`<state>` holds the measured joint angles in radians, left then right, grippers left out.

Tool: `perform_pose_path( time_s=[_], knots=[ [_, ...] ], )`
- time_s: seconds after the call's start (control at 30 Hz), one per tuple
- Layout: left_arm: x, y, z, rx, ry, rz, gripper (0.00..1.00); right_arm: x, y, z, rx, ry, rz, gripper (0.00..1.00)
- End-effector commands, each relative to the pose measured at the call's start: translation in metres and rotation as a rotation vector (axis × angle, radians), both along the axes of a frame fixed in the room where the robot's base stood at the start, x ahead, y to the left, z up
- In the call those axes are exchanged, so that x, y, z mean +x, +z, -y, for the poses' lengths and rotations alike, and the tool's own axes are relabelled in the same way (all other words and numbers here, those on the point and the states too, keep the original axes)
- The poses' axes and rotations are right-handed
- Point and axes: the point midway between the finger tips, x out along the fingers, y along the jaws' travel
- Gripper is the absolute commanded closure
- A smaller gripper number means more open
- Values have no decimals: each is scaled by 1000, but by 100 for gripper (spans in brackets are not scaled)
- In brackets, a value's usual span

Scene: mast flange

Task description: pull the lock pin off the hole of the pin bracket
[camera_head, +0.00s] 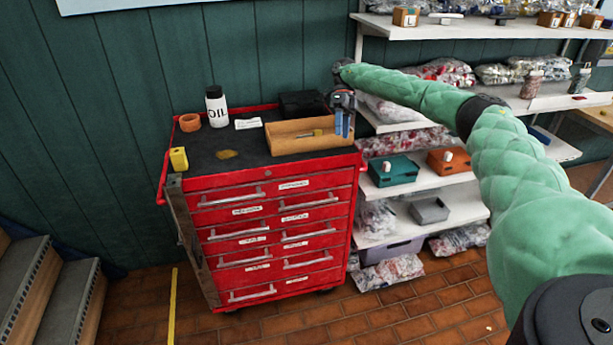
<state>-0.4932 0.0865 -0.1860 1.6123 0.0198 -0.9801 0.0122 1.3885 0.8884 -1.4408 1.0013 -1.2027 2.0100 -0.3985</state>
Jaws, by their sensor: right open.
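My right arm comes in from the right, and my right gripper (344,130) points down with blue fingers at the right end of a wooden tray (296,147) on the red tool cabinet. The gripper is open, and I see nothing between its fingers. I cannot make out the lock pin or the pin bracket for certain. A small brass-coloured piece (309,134) lies in the tray, left of the gripper and apart from it; it is too small to identify. My left gripper is not in view.
The red cabinet (272,183) also bears an oil bottle (216,107), an orange ring (190,122), a yellow block (179,159) and a black case (302,104). Shelves with bags and bins (393,171) stand right. Steps (62,300) are at lower left. The brick floor in front is clear.

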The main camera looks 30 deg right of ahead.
Motion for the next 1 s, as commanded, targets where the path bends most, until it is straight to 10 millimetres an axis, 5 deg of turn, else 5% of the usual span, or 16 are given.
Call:
perform_pose_path(
  time_s=[1.0],
  knots=[
    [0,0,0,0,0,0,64,-31,-41,-82,2,1170,136,50]
  ],
)
